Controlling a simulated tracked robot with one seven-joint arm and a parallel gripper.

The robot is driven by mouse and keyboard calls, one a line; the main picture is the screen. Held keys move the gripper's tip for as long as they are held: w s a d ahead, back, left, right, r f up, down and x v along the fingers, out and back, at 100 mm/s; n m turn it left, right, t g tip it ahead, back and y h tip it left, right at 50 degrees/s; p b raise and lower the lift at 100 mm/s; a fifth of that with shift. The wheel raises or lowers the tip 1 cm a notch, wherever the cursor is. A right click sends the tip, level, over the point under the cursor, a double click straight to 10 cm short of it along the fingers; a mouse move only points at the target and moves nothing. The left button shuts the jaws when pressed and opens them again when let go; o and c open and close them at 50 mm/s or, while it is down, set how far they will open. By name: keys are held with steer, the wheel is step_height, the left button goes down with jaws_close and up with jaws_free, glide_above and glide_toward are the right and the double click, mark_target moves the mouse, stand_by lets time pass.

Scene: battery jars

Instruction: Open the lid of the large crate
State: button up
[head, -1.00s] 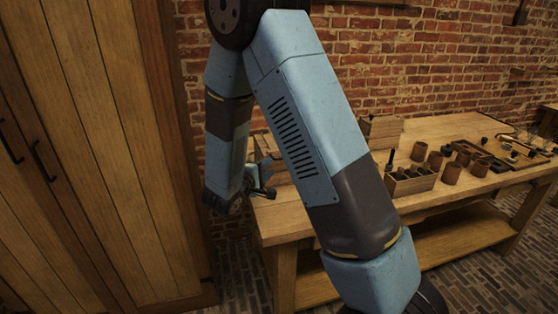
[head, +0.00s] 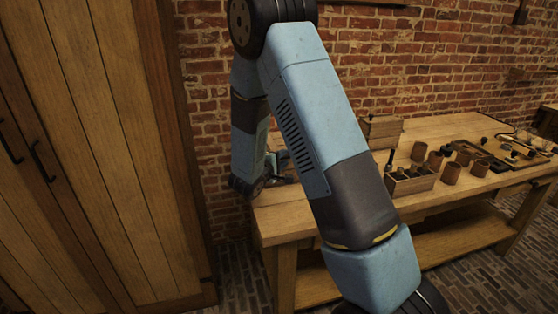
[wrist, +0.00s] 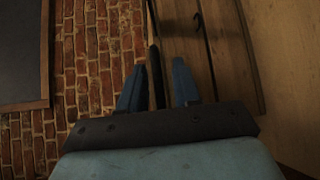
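The large crate is mostly hidden behind my arm in the head view, at the left end of the table; a bit of its wood shows near my gripper (head: 281,165). No raised lid is visible.
The wooden table (head: 440,140) carries a smaller wooden box (head: 382,129), an open box with jars (head: 411,182) and several brown jars (head: 451,173) to the right. A brick wall (head: 420,70) stands behind. A tall wooden cabinet (head: 90,150) is at left.

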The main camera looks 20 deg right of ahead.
steer(key=shift+c, duration=0.3)
jaws_close()
steer(key=shift+s, duration=0.1)
